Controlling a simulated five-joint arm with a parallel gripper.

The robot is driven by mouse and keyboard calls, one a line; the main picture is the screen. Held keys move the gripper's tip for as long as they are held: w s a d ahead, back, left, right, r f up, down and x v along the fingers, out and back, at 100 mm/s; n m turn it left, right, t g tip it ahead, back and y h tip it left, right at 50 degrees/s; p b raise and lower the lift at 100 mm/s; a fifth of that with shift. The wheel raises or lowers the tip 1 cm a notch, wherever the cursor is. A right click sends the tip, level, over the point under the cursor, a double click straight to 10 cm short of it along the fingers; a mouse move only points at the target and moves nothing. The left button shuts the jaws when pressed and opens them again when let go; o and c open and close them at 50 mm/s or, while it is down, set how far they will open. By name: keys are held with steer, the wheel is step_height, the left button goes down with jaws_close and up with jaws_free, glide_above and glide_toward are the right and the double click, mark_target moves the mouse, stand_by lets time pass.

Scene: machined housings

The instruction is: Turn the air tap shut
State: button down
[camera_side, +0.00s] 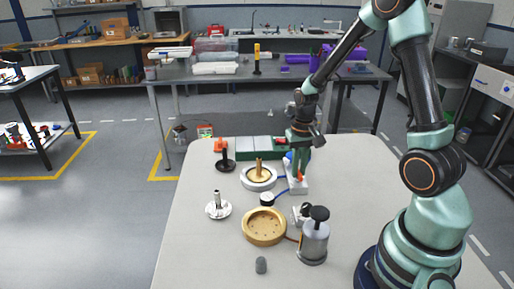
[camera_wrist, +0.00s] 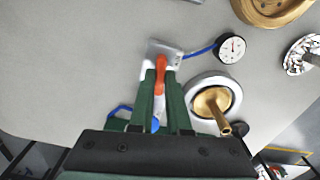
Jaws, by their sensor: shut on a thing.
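The air tap is a pale block (camera_wrist: 163,48) with an orange lever (camera_wrist: 160,75). In the wrist view my gripper (camera_wrist: 160,85) has its green fingers on either side of the lever, shut on it. In the side view my gripper (camera_side: 300,172) reaches down over the tap's white base (camera_side: 297,187) at the table's right side, and the fingers hide most of the lever. A blue hose (camera_wrist: 200,50) runs from the block to a round white gauge (camera_wrist: 232,48). The lever's exact angle to the block is hard to tell.
A white ring with a brass post (camera_side: 259,176) stands close left of the tap. A brass disc (camera_side: 264,227), a silver canister with a black knob (camera_side: 314,242) and a silver flanged part (camera_side: 218,208) stand nearer. A green box (camera_side: 243,149) is behind. The table's left front is clear.

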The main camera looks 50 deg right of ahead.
steer(key=shift+r+m, duration=0.1)
steer(key=shift+m, duration=0.8)
steer(key=c, duration=0.9)
jaws_free()
step_height(320, 180, up, 12)
steer(key=shift+r, duration=0.1)
